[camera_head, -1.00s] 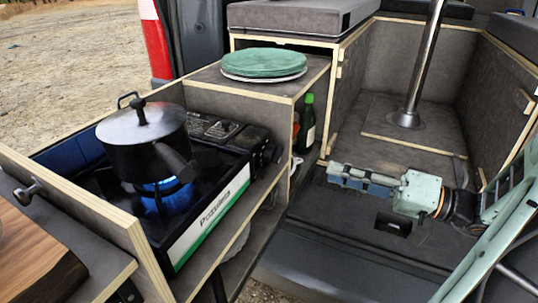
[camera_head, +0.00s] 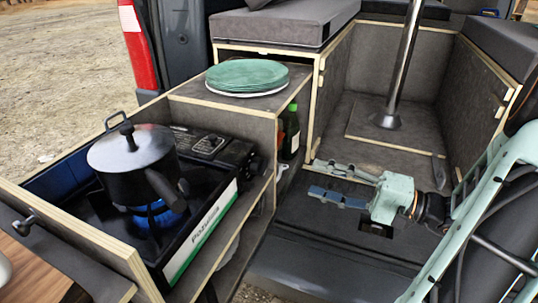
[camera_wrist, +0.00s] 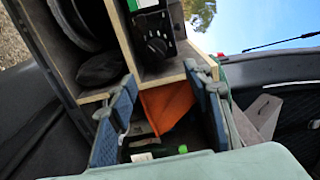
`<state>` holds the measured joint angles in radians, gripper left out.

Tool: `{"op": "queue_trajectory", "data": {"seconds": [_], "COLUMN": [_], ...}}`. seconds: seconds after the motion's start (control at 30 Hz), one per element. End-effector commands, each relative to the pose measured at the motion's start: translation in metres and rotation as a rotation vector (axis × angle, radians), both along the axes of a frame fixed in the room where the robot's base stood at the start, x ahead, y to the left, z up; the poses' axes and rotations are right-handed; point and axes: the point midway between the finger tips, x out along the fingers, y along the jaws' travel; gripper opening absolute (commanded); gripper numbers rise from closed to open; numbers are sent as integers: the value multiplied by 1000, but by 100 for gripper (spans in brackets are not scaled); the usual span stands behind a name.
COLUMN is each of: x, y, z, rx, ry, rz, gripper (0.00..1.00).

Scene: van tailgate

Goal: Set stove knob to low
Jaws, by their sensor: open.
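The stove (camera_head: 195,238) is a black camping burner with a white and green front strip, and its blue flame (camera_head: 155,208) is lit under a black pot (camera_head: 135,165). In the wrist view, the stove's black knob (camera_wrist: 157,47) shows on its end panel, beyond the fingertips; its setting is too small to read.
Green plates (camera_head: 248,76) are stacked on the cabinet top. A green bottle (camera_head: 291,132) stands in the shelf gap beside the stove. A metal post (camera_head: 402,70) rises behind my gripper. In the wrist view, wooden panel edges (camera_wrist: 165,75) lie near the fingertips.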

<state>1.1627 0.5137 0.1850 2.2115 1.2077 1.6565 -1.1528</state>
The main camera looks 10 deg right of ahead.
Motion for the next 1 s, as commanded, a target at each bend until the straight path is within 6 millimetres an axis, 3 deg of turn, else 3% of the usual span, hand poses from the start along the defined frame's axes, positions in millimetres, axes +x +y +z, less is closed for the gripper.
{"op": "queue_trajectory", "data": {"seconds": [0.03,0.07,0.2,0.4,0.67,1.0], "x": [2,2,4,4,9,45], "y": [2,2,6,12,22,73], "z": [14,14,12,6,-1,-1], "rx": [83,131,338,533,594,589], "ry": [105,171,461,748,838,835], "rz": [5,6,13,17,17,20], "gripper": [46,46,46,46,46,46]}}
